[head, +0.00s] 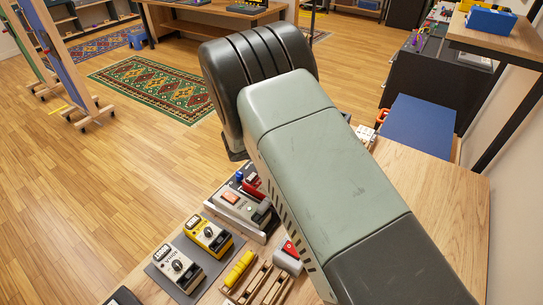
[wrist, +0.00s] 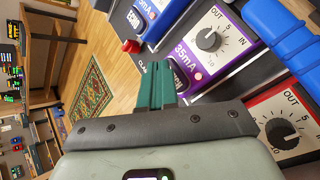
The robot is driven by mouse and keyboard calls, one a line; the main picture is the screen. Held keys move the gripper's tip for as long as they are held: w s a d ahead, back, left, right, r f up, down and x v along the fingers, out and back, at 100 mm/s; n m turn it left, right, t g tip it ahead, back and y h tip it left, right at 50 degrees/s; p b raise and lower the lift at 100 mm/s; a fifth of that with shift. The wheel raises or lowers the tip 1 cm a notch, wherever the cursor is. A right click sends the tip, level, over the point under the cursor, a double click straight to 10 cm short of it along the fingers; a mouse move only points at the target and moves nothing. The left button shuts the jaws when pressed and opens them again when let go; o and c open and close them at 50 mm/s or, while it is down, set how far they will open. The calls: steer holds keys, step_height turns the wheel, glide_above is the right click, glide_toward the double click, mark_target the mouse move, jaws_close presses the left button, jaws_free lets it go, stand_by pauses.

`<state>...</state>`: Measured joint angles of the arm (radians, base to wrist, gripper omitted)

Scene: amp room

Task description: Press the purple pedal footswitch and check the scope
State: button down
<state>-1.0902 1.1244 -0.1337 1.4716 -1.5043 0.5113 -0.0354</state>
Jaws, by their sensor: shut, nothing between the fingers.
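The gripper and the purple pedal are not visible in the head view, where my arm covers much of the bench. I cannot identify the scope in either view.
A blue pedal (wrist: 152,14) and a red pedal (wrist: 262,108) flank the purple one. A blue bar-like object (wrist: 284,38) lies close by on the right. In the head view, a yellow pedal (head: 217,241) and a white pedal (head: 181,272) sit on the wooden bench (head: 448,230).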

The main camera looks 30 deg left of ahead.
steer(key=shift+f, duration=0.45)
stand_by(0.6)
steer(key=shift+r, duration=0.85)
steer(key=shift+r, duration=2.55)
